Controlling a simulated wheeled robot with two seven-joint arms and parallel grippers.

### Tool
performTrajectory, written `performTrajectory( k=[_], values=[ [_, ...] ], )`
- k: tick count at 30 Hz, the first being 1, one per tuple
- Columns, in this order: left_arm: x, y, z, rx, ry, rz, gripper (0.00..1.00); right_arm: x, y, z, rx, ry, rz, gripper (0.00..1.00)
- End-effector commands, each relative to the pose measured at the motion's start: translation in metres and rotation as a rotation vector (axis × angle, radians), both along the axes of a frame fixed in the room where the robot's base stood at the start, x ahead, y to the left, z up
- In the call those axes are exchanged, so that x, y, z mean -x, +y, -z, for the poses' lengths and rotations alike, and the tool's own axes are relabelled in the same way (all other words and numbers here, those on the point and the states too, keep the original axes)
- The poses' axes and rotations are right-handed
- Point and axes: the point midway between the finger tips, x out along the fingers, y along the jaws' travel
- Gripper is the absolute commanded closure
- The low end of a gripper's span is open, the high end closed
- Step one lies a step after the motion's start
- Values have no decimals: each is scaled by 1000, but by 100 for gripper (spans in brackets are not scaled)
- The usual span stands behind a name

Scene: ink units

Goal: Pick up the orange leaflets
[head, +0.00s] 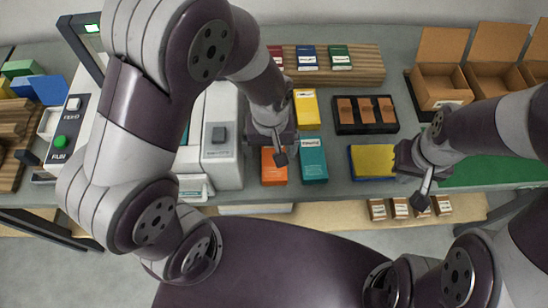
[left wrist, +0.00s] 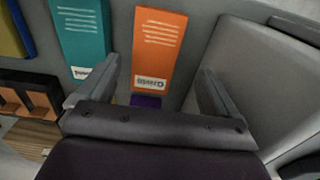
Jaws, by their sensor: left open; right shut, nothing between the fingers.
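The orange leaflets (head: 273,166) lie as a stack on the grey bench, partly hidden by my left gripper in the head view. In the left wrist view the orange leaflets (left wrist: 157,50) show pale text lines and a white label. My left gripper (head: 280,157) is over them; in the left wrist view its two fingers (left wrist: 152,88) are open, one on each side of the orange stack, with nothing between them visibly gripped. My right gripper (head: 424,192) is shut and empty near the yellow-topped blue item.
The teal leaflets (head: 313,160) lie close beside the orange ones on the right. A yellow stack (head: 306,109) lies behind. A white machine (head: 222,140) stands close on the left. A black tray (head: 365,128) and cardboard boxes (head: 440,90) are to the right.

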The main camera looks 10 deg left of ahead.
Motion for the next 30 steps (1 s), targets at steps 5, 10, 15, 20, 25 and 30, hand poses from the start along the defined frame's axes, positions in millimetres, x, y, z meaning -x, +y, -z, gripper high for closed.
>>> performTrajectory(
  k=[5, 10, 15, 20, 25, 30],
  values=[
    [-5, -5, 29, -2, 5, 0, 6, 0, 0, -2, 0, 0, 0, 100],
    [-6, -6, 52, -1, 1, 0, 6, 0, 0, -1, 0, 0, 0, 100],
    [-6, -6, 54, 0, 0, 0, 6, 0, 0, -1, 0, 0, 0, 100],
    [-6, -6, 54, 0, 0, 0, 42, 0, 0, -1, 0, 0, 0, 100],
    [-6, -6, 54, 0, 0, 0, 71, 0, 0, -1, 0, 0, 0, 100],
    [-6, -6, 54, -1, 1, 0, 71, 0, 0, -1, 0, 0, 0, 100]
  ],
)
